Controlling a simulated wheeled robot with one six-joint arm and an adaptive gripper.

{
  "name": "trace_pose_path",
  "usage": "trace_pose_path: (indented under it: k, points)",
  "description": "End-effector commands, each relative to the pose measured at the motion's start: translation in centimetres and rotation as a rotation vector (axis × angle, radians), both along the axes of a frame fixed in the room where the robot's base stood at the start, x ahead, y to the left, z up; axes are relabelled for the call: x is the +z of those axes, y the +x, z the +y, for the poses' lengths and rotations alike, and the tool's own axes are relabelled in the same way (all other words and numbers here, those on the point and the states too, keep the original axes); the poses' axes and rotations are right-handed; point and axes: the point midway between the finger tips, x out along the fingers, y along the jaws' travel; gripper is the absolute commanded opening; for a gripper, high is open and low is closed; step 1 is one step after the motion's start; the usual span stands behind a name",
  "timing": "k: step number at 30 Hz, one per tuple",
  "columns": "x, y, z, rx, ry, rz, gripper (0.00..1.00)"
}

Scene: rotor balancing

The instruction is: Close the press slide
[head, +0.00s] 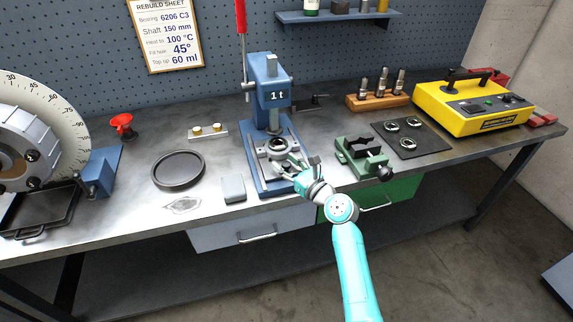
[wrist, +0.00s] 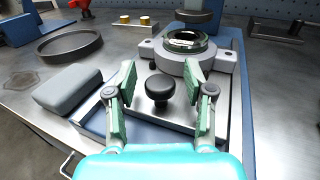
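The blue press (head: 270,95), marked "1 t", stands on the bench in the middle of the head view. Its slide plate (wrist: 142,112) carries a black knob (wrist: 160,88) at the front and a grey holder (wrist: 160,60) with a bearing ring (wrist: 187,41) behind. In the wrist view the slide reaches toward me over the front of the blue base (wrist: 100,122). My gripper (wrist: 162,84) is open, with one finger on each side of the knob and gaps showing between them. In the head view my gripper (head: 287,168) is at the press front and partly covers the slide.
A grey block (head: 233,188) and a round black tray (head: 178,169) lie left of the press. A green vise (head: 362,153) stands close on the right, beside a dark mat (head: 410,151) with bearings. A red lever (head: 241,17) rises above the press.

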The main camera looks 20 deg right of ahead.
Motion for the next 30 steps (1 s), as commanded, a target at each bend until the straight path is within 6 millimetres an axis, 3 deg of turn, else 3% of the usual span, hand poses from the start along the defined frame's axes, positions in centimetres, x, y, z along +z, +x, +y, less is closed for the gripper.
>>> trace_pose_path:
  k: [11, 24, 30]
  points:
    - [-0.1, -0.8, -0.3, 0.0, 0.0, 0.0, 0.53]
    - [0.0, -8.2, -3.5, -0.002, 0.001, 0.0, 0.53]
    - [-0.1, -10.4, -4.3, -0.001, 0.0, 0.001, 0.53]
